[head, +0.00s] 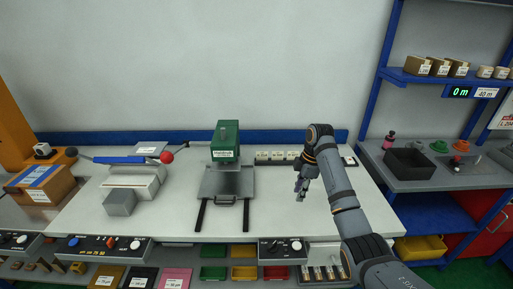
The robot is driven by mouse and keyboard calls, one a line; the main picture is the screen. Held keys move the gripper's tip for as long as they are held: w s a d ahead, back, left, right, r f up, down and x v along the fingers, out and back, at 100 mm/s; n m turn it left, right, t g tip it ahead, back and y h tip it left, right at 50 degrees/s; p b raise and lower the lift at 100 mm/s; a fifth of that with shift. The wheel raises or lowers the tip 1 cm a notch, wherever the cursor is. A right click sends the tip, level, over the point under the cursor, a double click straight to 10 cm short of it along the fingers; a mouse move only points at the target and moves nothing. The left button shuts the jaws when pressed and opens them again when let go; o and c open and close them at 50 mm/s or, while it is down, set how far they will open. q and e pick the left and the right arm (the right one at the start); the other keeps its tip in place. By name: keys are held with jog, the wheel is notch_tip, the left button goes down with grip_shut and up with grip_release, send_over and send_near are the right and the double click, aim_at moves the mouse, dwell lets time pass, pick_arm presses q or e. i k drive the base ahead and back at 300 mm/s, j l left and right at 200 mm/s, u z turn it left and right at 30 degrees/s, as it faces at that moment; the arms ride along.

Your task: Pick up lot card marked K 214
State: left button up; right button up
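I cannot read K 214 on anything in view, so I cannot tell which thing is that lot card. Flat olive (107,277), black (143,279) and pink (177,280) pieces with white labels lie on the lower shelf, their print too small to read. A row of small pale labelled pieces (277,156) stands at the back of the white bench. My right gripper (299,190) hangs above the bench, right of the green press, pointing down and apart from the row. Its fingers are too small to tell open from shut. My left gripper is not in view.
The green press (225,140) stands mid-bench (280,215); a red-knobbed lever device (132,182) is left of it. A cardboard box (42,187) is far left. A dark bin (409,163) sits on the right-hand counter. Bench surface around my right gripper is mostly clear.

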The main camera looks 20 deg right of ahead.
aim_at(261, 156)
jog(key=i, duration=1.3)
